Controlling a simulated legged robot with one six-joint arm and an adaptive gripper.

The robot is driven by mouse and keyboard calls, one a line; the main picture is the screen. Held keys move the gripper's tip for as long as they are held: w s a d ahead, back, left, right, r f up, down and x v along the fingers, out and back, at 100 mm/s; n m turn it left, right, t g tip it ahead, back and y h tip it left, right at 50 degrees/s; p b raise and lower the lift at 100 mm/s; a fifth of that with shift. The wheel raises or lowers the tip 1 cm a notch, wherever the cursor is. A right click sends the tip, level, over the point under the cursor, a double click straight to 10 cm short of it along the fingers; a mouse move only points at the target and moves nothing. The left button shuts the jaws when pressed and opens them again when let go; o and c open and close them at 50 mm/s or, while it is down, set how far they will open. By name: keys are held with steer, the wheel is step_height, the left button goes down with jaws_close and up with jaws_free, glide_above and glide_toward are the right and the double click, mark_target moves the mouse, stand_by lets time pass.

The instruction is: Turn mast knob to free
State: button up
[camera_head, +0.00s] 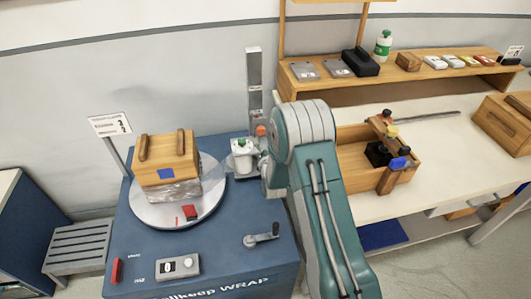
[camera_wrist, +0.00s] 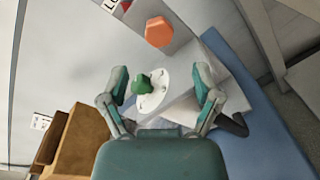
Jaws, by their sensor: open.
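The grey mast (camera_head: 254,85) stands upright at the back edge of the blue wrap machine. An orange knob (camera_head: 261,130) sits low on it; in the wrist view it is a six-sided orange knob (camera_wrist: 158,31). Below it is a white roll carriage (camera_head: 243,157) with a green knob (camera_head: 241,143) on top. In the wrist view my gripper (camera_wrist: 160,82) is open, its two fingers on either side of the green knob (camera_wrist: 144,84) and white disc as seen. The orange knob lies beyond the fingertips, apart from them. My arm hides the gripper in the head view.
A wooden crate (camera_head: 165,158) stands on the round turntable (camera_head: 150,213) with clear film around its base. A crank handle (camera_head: 262,236) and a control box (camera_head: 179,267) are on the machine's front. A workbench (camera_head: 446,145) with a shelf and open wooden box is at right.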

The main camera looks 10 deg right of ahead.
steer(key=shift+s+a+r, duration=0.15)
steer(key=shift+s, duration=2.1)
steer(key=s+r+m+g, duration=0.3)
steer(key=s+r+m, duration=0.2)
steer(key=r+m, duration=0.3)
steer(key=s+r+m+g, duration=0.3)
steer(key=s+r+m, duration=0.15)
steer(key=r, duration=0.65)
steer(key=s+r+m+g, duration=0.2)
steer(key=s+m, duration=0.5)
steer(key=s, duration=0.6)
steer(key=s+r+m+g, duration=0.3)
steer(key=s+m, duration=0.4)
steer(key=s, duration=0.7)
steer(key=shift+s+d+r+g+y, duration=0.2)
steer(key=shift+d+r+g+y, duration=0.1)
steer(key=shift+d+r, duration=0.15)
